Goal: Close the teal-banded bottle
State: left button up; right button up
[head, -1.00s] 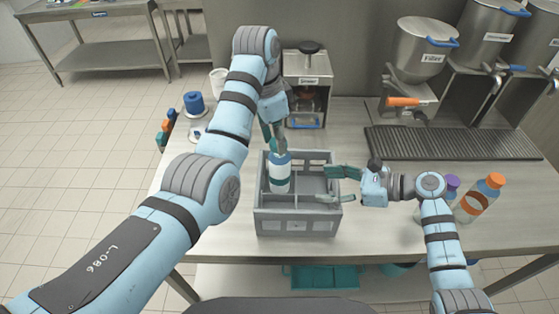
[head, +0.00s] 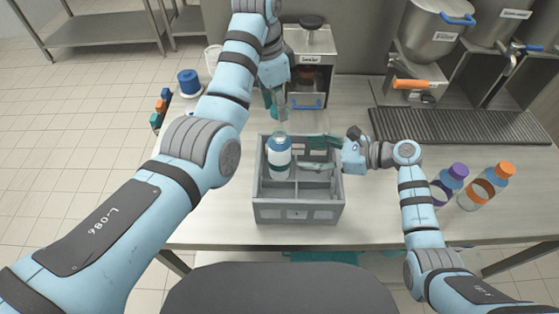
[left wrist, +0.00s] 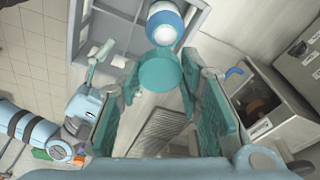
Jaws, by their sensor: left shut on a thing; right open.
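The bottle (head: 279,160) stands upright in the left rear part of a grey divided crate (head: 297,213). My left gripper (head: 276,108) is above and behind the bottle, fingers down. In the left wrist view it is shut on a round teal cap (left wrist: 160,70), apart from the bottle. My right gripper (head: 319,154) is open over the crate, just right of the bottle. I cannot tell whether its fingers touch the bottle.
A purple-capped bottle (head: 449,184) and an orange-capped bottle (head: 486,187) stand at right. The sealer (head: 310,66) is behind the crate; the filler (head: 432,35) and a drain grate (head: 450,126) are back right. A blue spool-like item (head: 188,82) is at left.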

aim_at(287, 150)
pick_arm(q)
jog(key=shift+w+f, duration=0.25)
jog(key=shift+w, duration=0.25)
jog(key=shift+w+f, duration=0.25)
jog(key=shift+w, duration=0.2)
jog(key=shift+s+r, duration=0.35)
jog(key=shift+s, duration=0.3)
pick_arm(e)
jog(key=x, duration=0.8)
jog(key=shift+w+d, duration=0.15)
jog(key=shift+w, duration=0.05)
pick_arm(q)
jog(key=shift+w+f, duration=0.1)
jog(key=shift+w, duration=0.15)
pick_arm(e)
jog(key=shift+w+f, duration=0.15)
jog(key=shift+w, duration=0.1)
pick_arm(q)
jog(key=shift+w+f, duration=0.1)
pick_arm(e)
jog(key=shift+w, duration=0.1)
jog(key=c, duration=1.3)
pick_arm(q)
notch_tip(287, 150, down, 5)
jog(key=shift+a+r, duration=0.1)
jog(key=shift+a, duration=0.05)
pick_arm(e)
jog(key=shift+c, duration=0.2)
